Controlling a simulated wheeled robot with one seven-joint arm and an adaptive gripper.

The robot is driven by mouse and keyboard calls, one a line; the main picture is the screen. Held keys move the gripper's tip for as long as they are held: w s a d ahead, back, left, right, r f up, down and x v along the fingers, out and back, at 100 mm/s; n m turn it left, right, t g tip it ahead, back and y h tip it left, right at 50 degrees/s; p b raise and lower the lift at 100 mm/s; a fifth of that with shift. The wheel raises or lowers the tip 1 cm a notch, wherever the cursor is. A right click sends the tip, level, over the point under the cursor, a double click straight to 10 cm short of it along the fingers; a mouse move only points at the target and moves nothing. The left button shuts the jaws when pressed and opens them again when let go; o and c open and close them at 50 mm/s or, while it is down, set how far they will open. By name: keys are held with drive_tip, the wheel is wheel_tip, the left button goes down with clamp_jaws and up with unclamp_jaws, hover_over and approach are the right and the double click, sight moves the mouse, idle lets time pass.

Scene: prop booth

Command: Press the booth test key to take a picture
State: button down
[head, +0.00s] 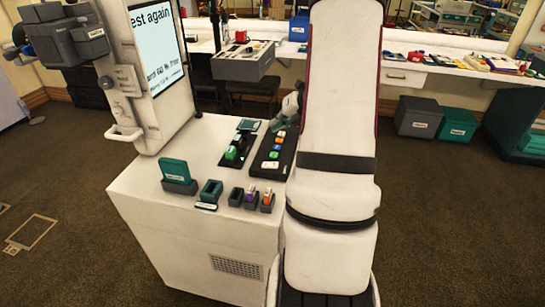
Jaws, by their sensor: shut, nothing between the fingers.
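A black key panel (259,171) lies on top of the white booth cabinet (170,215), left of my arm. It carries several coloured keys, among them a green key (275,155) and a white key (269,164) near its front end. The labels are too small to read, so I cannot tell which is the test key. The booth screen (158,45) shows "est again" in its visible part. My gripper (276,124) is shut and empty at the far end of the panel. My white arm hides much of it, and I cannot tell whether it touches anything.
A second black panel with a green block (231,153) lies left of the key panel. A teal holder (174,172) and small dark holders (236,197) stand along the cabinet's front edge. A camera-like unit (80,35) is at upper left.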

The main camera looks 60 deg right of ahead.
sight(276, 153)
drive_tip(key=shift+f+b, duration=2.95)
drive_tip(key=shift+f, duration=0.75)
drive_tip(key=shift+f, duration=0.1)
drive_tip(key=shift+f, duration=0.3)
drive_tip(key=shift+f+b, duration=0.4)
drive_tip(key=shift+b, duration=0.05)
drive_tip(key=shift+r+p, duration=0.8)
drive_tip(key=shift+r, duration=0.05)
drive_tip(key=shift+r, duration=0.1)
wheel_tip(276, 153, up, 5)
drive_tip(key=p, duration=0.4)
drive_tip(key=shift+p, duration=0.35)
